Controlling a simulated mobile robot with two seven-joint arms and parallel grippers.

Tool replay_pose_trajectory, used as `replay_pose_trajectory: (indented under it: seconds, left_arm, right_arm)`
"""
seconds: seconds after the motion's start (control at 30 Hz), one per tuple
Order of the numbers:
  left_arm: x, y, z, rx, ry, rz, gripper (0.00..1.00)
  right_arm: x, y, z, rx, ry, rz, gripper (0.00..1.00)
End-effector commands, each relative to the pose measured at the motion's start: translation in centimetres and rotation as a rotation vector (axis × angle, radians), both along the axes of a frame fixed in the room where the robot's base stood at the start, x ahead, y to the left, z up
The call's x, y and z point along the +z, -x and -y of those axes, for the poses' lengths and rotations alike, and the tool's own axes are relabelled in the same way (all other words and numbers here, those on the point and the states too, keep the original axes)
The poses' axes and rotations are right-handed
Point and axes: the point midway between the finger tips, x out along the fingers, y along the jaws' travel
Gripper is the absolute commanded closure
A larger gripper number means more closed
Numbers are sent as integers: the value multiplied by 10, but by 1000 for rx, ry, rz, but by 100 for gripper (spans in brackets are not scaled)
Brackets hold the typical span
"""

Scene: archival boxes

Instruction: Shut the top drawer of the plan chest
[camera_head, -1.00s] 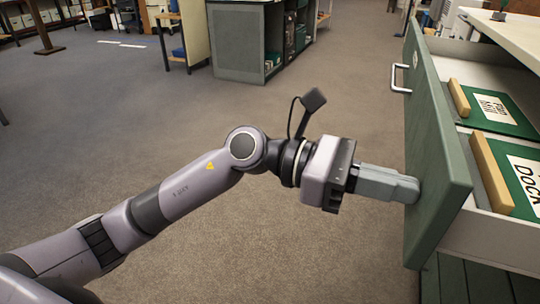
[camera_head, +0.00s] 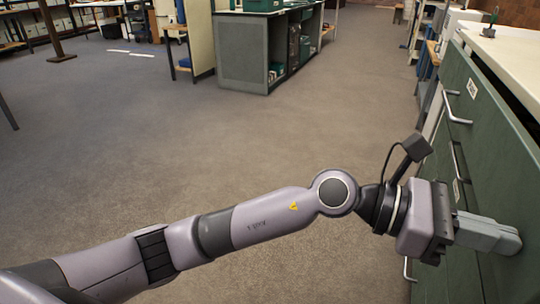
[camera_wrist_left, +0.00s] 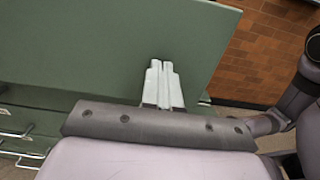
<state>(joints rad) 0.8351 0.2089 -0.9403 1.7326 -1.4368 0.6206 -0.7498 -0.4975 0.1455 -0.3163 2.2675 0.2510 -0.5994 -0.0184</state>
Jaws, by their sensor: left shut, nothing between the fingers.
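The top drawer's green front (camera_head: 490,130) is at the right of the head view, close to the plan chest's body, with a bar handle and small label. A dark gap shows between its upper edge and the chest's pale top (camera_head: 510,50). No drawer contents show. My left gripper (camera_head: 508,238) is shut and empty, its fingertips at the outer face of the drawer front, near its near end. In the left wrist view the shut fingers (camera_wrist_left: 160,66) point at the plain green front (camera_wrist_left: 90,50). Exact contact is hidden. My right gripper is not in view.
Lower drawers with bar handles (camera_wrist_left: 18,133) lie below the top drawer. A green-grey cabinet (camera_head: 243,58) stands at the back middle. Shelves and a chair-like blue item are beyond the chest. The carpeted floor (camera_head: 230,140) left of the chest is clear.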

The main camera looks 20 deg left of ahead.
Motion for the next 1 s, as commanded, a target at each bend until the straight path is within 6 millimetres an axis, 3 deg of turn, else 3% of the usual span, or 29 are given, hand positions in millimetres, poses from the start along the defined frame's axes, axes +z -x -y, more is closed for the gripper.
replay_pose_trajectory:
  seconds: [0.2,0.4,1.0]
  left_arm:
    - [1,1,44,-4,0,0,100]
    - [0,1,65,-2,0,0,100]
    - [1,0,74,2,2,2,100]
  right_arm:
    - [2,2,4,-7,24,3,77]
    - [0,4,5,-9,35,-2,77]
    - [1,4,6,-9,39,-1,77]
